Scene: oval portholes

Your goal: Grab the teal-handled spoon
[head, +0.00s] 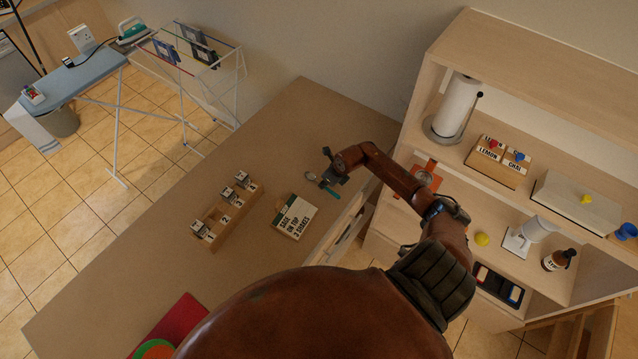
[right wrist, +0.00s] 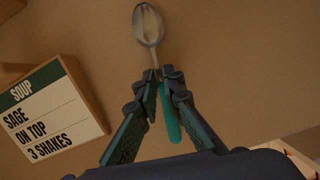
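The teal-handled spoon has a metal bowl (right wrist: 148,25) and a teal handle (right wrist: 170,118) in the right wrist view. In the head view the spoon (head: 329,190) shows at the counter's right side, small beside my right gripper (head: 336,174). In the right wrist view the fingertips of my right gripper (right wrist: 162,80) are close together, one on each side of the spoon where the neck meets the handle. They look shut on it, with the bowl pointing away from the gripper. Whether the spoon is clear of the counter cannot be told. My left gripper is not in view.
A recipe sign (head: 295,217) stands left of the spoon, close to the gripper. A wooden rack (head: 213,240) with labelled jars is further left on the counter (head: 270,135). A shelf unit (head: 430,92) rises at the right. The counter behind the spoon is clear.

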